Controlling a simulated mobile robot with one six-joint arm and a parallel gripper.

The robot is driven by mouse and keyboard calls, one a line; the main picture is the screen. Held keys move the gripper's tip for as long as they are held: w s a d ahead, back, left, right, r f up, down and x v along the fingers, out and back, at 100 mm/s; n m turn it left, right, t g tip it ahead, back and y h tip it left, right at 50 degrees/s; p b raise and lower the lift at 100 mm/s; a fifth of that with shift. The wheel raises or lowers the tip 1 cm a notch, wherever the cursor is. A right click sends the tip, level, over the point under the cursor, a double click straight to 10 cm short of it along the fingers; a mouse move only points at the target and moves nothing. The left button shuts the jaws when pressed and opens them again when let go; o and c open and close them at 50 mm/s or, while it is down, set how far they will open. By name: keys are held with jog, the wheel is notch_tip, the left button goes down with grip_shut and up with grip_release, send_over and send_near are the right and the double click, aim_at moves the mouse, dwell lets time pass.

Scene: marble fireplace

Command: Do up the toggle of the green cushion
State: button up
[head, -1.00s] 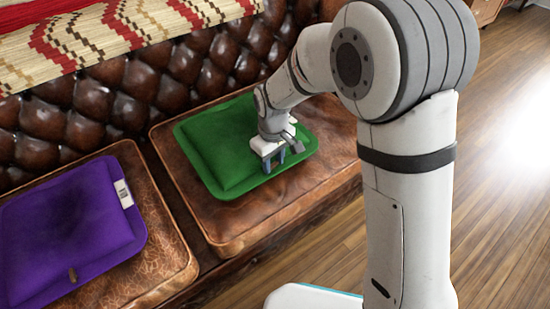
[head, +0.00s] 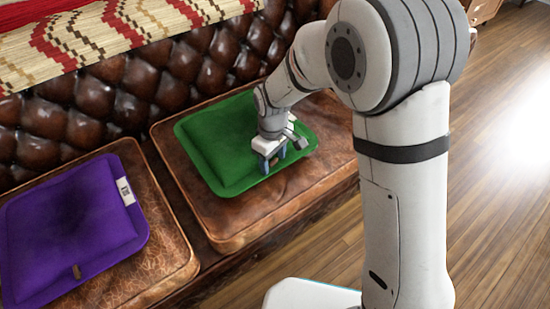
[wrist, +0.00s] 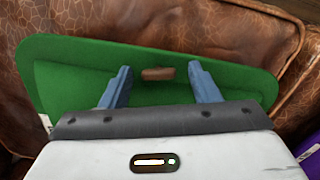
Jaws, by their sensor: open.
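The green cushion (head: 222,150) lies flat on the right-hand brown leather seat, and it fills much of the wrist view (wrist: 80,70). Its brown toggle (wrist: 158,74) shows in the wrist view near the cushion's edge. My gripper (head: 276,166) is over the front right part of the cushion. In the wrist view my gripper (wrist: 160,75) has its two blue fingers apart, with the toggle between their tips and a gap on each side. The fingers do not touch the toggle. I cannot tell how high the fingertips are above the cloth.
A purple cushion (head: 65,230) with a white label and a brown toggle lies on the left-hand seat. The tufted leather backrest (head: 130,85) rises behind, with a patterned woven throw (head: 110,30) over it. Wooden floor (head: 490,190) is clear at the right.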

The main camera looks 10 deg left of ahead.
aim_at(273, 162)
notch_tip(273, 162, up, 8)
jog(key=p, duration=0.6)
